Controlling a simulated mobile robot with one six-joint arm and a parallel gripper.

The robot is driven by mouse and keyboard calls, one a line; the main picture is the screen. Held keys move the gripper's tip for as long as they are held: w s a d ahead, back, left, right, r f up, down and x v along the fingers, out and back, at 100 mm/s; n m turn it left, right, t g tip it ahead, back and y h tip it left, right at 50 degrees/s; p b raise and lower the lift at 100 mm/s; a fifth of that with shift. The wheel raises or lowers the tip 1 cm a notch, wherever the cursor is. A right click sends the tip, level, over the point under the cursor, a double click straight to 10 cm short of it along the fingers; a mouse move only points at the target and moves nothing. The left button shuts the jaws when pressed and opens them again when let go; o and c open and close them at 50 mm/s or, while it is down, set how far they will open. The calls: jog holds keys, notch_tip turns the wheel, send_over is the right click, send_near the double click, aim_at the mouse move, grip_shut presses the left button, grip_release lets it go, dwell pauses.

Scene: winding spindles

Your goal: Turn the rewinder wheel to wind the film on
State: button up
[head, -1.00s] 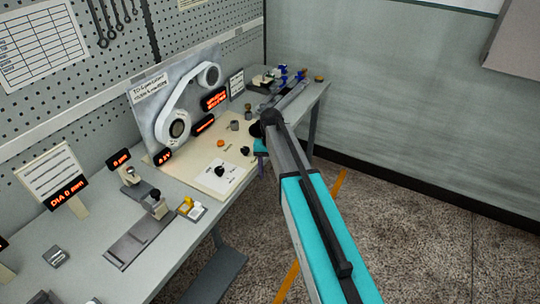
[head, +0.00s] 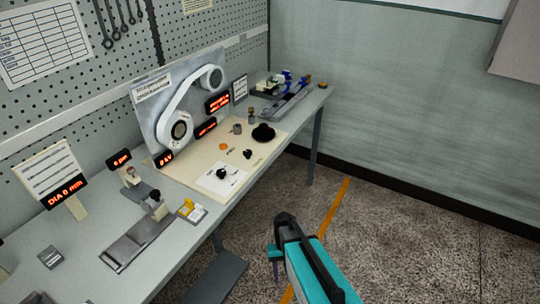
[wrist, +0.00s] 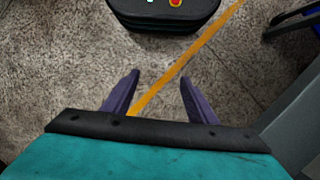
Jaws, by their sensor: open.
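A grey upright panel (head: 154,97) stands at the back of the bench. It carries two white reels, a lower one (head: 180,130) and an upper one (head: 211,78), joined by a white band. A black, flat, round wheel-like piece with a raised hub (head: 263,133) sits on the cream base board (head: 205,155) in front. I cannot tell for sure which of these is the rewinder wheel. My gripper (wrist: 160,78) is open and empty, its two purple fingers apart above the floor. In the head view it is off the bench's front side, well apart from the board.
Small knobs, including an orange one (head: 223,146) and a black one (head: 247,154), stand on the board. Lit red displays (head: 218,102) stand by the panel. A grey slide fixture (head: 139,238) is at the front left, a blue-handled device (head: 287,77) at the far end.

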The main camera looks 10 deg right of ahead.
jog(key=s+f+g+b, duration=0.1)
jog(key=s+f, duration=0.3)
jog(key=s, duration=0.6)
jog(key=s+f+n+g+b, duration=0.1)
jog(key=s+f, duration=0.4)
jog(key=s, duration=0.5)
jog(key=shift+s, duration=0.35)
jog(key=shift+a+f, duration=0.1)
jog(key=shift+c, duration=0.5)
jog(key=c, duration=0.5)
jog(key=shift+o, duration=0.2)
